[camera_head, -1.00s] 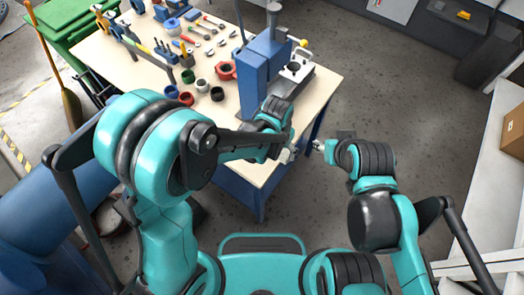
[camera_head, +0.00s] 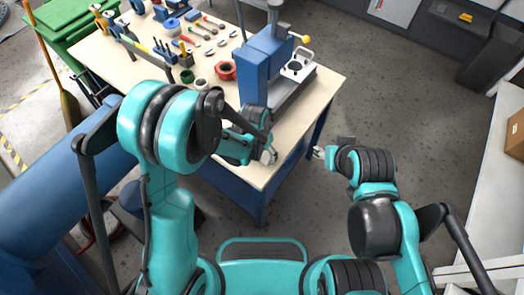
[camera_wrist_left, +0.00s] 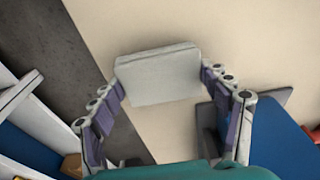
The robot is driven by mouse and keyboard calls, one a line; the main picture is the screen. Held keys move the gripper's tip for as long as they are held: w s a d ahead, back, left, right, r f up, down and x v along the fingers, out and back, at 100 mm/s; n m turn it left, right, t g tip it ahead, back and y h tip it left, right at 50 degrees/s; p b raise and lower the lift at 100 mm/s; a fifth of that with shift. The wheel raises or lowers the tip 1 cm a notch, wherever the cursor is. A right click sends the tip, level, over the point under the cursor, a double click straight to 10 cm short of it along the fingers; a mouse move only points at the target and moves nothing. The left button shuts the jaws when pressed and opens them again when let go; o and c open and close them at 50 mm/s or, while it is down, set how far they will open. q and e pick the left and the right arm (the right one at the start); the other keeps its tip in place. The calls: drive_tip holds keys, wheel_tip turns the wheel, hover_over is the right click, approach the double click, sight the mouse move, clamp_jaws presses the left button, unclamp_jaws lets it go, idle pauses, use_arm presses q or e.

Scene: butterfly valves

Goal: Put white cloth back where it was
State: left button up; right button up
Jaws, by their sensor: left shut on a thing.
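The white cloth (camera_wrist_left: 158,75) is a folded, pale block in the left wrist view. My left gripper (camera_wrist_left: 160,82) is shut on it, with one finger at each side edge. The cloth is over the cream tabletop (camera_wrist_left: 150,28); I cannot tell whether it touches it. In the head view my left gripper (camera_head: 268,156) is over the table's front right part, in front of the blue press; the cloth is hard to make out there. My right gripper (camera_head: 319,153) is off the table's right edge, too small to tell if open.
The front right tabletop (camera_head: 300,130) looks clear. A cardboard box (camera_head: 515,130) sits far right.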

sight(259, 155)
use_arm(q)
drive_tip(key=shift+f, duration=0.15)
drive_tip(key=o, duration=1.4)
drive_tip(key=shift+o, duration=0.2)
drive_tip(key=shift+r, duration=0.25)
wheel_tip(259, 155, up, 11)
drive_tip(key=s+a+p, duration=0.1)
drive_tip(key=p, duration=0.3)
drive_tip(key=s+a+r+n+t, duration=0.3)
drive_tip(key=s+a+r, duration=0.2)
drive_tip(key=a+r, duration=0.2)
drive_tip(key=s+a+r+n+t+y, duration=0.1)
drive_tip(key=s+a+r+n, duration=0.3)
drive_tip(key=a, duration=0.5)
wheel_tip(259, 155, up, 3)
drive_tip(key=shift+s+a+r+t, duration=0.1)
drive_tip(key=shift+s+a+t, duration=0.2)
drive_tip(key=shift+s+t, duration=0.65)
